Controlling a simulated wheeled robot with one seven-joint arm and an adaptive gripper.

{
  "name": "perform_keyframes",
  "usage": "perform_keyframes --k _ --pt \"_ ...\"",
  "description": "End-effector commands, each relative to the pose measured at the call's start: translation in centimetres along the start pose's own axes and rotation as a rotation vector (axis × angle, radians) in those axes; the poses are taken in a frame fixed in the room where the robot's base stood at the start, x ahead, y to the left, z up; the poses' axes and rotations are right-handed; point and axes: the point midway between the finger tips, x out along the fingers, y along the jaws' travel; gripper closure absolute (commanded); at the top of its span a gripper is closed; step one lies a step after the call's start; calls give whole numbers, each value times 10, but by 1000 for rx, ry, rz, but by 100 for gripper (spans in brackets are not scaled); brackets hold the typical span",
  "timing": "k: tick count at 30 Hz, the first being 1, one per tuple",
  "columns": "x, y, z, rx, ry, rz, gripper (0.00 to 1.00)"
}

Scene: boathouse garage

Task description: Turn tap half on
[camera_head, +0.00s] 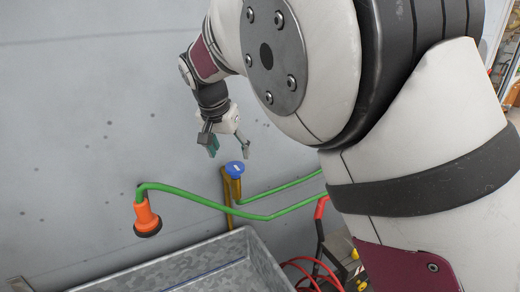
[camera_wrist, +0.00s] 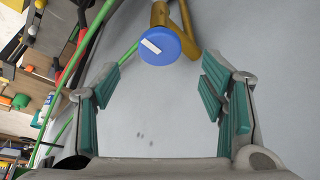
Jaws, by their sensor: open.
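The tap has a round blue knob (camera_head: 235,169) with a white mark, on top of a brass pipe (camera_head: 229,190) by the grey wall. In the wrist view the blue knob (camera_wrist: 161,45) shows at the top centre, its white mark slanting, with the brass body (camera_wrist: 190,48) behind it. My gripper (camera_head: 229,153) is open and empty, just above the knob in the head view. In the wrist view my gripper (camera_wrist: 163,88) has its teal-padded fingers wide apart, with the knob beyond the fingertips and between their lines. No contact with the knob shows.
A green hose (camera_head: 280,207) runs from the tap area to an orange nozzle (camera_head: 147,216) at left. A galvanised metal trough (camera_head: 245,245) stands below. Red cables (camera_head: 305,268) lie at lower right. The wall (camera_head: 90,110) left of my gripper is clear.

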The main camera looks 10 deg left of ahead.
Motion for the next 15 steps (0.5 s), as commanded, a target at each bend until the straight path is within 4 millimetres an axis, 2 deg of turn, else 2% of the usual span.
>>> perform_keyframes --k 1,6,10,15 --pt "11 2 1 1 -3 4 35" --pt "39 1 1 2 -3 3 35" --pt "54 1 0 1 -2 3 35" --pt "62 1 0 1 0 0 35"
